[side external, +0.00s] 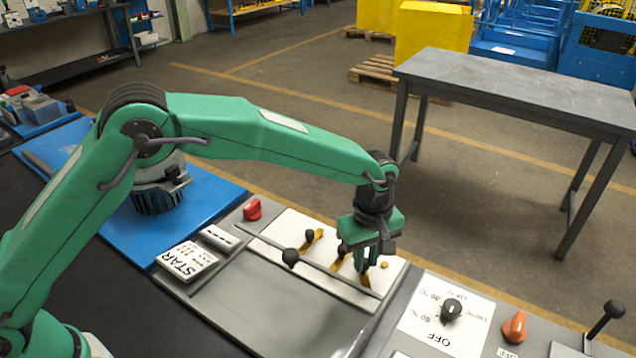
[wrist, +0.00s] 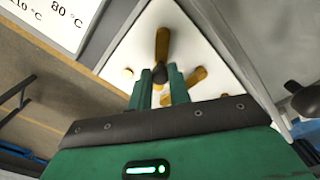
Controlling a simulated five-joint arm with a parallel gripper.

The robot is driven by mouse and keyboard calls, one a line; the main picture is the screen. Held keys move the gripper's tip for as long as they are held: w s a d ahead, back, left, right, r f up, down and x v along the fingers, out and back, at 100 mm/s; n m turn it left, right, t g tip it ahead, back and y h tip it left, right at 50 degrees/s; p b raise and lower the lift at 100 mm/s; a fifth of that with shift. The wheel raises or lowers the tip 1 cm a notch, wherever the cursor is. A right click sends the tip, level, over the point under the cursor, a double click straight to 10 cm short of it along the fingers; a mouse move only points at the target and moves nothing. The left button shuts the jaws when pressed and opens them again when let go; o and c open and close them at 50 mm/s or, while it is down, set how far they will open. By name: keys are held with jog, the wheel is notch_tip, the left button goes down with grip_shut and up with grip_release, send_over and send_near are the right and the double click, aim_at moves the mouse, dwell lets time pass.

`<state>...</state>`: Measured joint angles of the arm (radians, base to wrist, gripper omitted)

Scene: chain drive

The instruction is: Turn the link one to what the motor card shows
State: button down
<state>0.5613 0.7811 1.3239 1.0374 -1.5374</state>
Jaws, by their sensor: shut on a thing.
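The motor card (side external: 186,261) lies at the left of the grey panel and reads "STAR" beside a small dot diagram too small to make out. Several brass-yellow links with dark knobs sit on a white plate (side external: 268,230): a far-left link (side external: 315,238), a middle link and one under my gripper. My gripper (side external: 368,262) points down at the plate's right end. In the wrist view its jaws (wrist: 161,84) are shut on the dark knob (wrist: 160,71) of a link (wrist: 162,46). Another link (wrist: 195,77) lies close by. I cannot tell which is link one.
A red knob (side external: 252,209) stands behind the panel's left. A temperature dial (side external: 451,310), an orange knob (side external: 515,326) and a black-tipped lever (side external: 613,310) stand at right.

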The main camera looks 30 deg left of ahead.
jog(key=n, duration=0.2)
jog(key=s+a+n, duration=0.1)
jog(key=n, duration=0.2)
jog(key=shift+s+a+r+n, duration=0.1)
jog(key=shift+s+n, duration=0.1)
jog(key=shift+n, duration=0.1)
jog(key=n, duration=0.1)
jog(key=s+n, duration=0.1)
jog(key=n, duration=0.2)
jog(key=shift+s+a+n, duration=0.15)
jog(key=shift+s+n, duration=0.1)
jog(key=shift+n, duration=0.15)
jog(key=c, duration=1.3)
grip_release()
